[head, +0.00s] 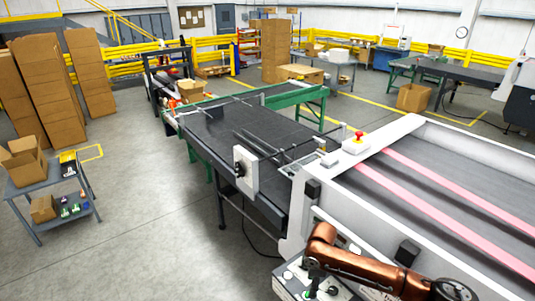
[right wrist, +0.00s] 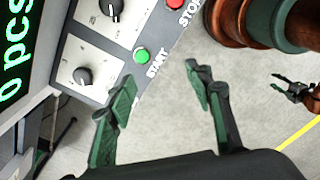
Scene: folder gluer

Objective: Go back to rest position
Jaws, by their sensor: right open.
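My right arm, copper coloured, comes in at the bottom right of the head view. My right gripper (head: 314,282) is over the control panel (head: 293,281) at the machine's near corner. In the right wrist view my right gripper (right wrist: 160,78) is open, with nothing between its green-padded fingers. The green START button (right wrist: 141,55) lies just beyond the left fingertip; touching or apart cannot be told. The red STOP button (right wrist: 174,4) is at the top edge. A small dark gripper, apparently my left (right wrist: 294,88), shows at the right edge; its jaws are unclear.
The panel also has black knobs (right wrist: 83,76) and a green-lit display (right wrist: 14,50). The white machine (head: 415,135) with pink belts fills the right. A conveyor (head: 235,130) runs to the back. A grey cart (head: 45,185) with boxes stands left; the floor between is clear.

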